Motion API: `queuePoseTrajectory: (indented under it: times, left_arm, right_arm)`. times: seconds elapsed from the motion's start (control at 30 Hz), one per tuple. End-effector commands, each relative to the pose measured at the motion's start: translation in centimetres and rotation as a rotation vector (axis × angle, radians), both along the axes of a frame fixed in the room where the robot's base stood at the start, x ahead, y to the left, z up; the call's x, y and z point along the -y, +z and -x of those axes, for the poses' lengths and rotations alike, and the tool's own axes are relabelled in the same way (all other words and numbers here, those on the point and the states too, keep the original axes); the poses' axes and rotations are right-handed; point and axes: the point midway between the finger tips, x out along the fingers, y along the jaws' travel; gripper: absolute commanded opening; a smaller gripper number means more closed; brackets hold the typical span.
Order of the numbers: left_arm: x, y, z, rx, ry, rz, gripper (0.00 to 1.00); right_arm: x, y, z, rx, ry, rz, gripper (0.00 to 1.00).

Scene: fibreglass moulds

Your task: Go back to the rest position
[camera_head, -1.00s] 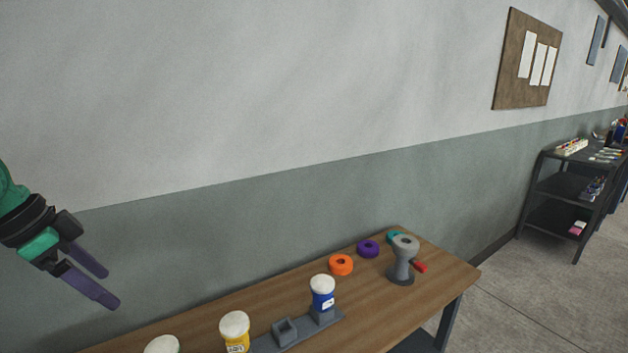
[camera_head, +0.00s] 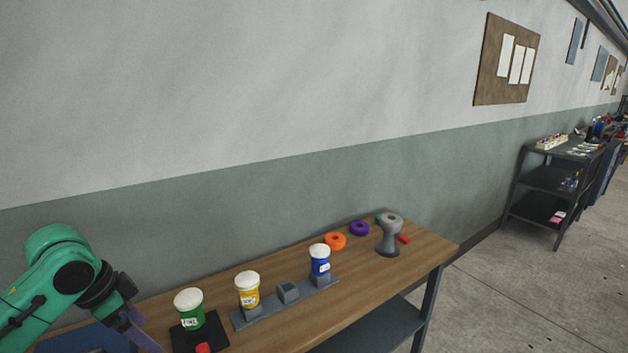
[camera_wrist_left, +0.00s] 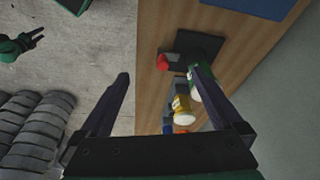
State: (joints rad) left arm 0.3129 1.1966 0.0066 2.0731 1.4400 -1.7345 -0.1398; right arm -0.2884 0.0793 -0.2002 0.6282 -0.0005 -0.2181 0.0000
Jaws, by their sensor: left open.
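My left gripper (camera_head: 140,333) is at the lower left of the head view, partly cut off by the bottom edge. In the left wrist view its two dark fingers (camera_wrist_left: 162,75) are spread with nothing between them. A green-labelled jar (camera_head: 189,309) with a white lid stands on a dark square pad (camera_head: 212,334), to the right of this gripper. My right gripper (camera_wrist_left: 36,36) shows small at the upper left of the left wrist view, its fingers apart and empty, over the floor.
The wooden bench (camera_head: 340,305) bears a grey rack (camera_head: 289,291) with yellow (camera_head: 247,290) and blue (camera_head: 320,260) jars. Orange (camera_head: 335,241) and purple (camera_head: 359,228) rings and a grey waisted piece (camera_head: 389,236) are farther right. A red object (camera_head: 203,348) is near the pad.

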Motion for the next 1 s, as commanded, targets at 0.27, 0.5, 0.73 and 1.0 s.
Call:
queuePoseTrajectory:
  times: [0.27, 0.5, 0.73, 1.0]
  left_arm:
    - [6.8, -13.1, 2.7, -0.014, 0.059, 0.011, 1.0]
    - [10.9, -18.6, 8.1, 0.015, 0.252, 0.024, 1.0]
    - [11.3, -19.8, 13.1, 0.018, 0.476, -0.008, 1.0]
    - [11.1, -30.3, 12.8, -0.017, 0.502, -0.04, 1.0]
  right_arm:
    - [0.1, -0.1, 1.5, -0.024, 0.0, 0.002, 0.5]
    - [0.2, -0.1, 1.6, -0.028, 0.0, 0.004, 0.5]
    - [0.2, -0.1, 1.5, -0.025, 0.0, 0.004, 0.5]
    - [0.2, -2.2, 1.3, -0.022, 0.0, 0.004, 0.5]
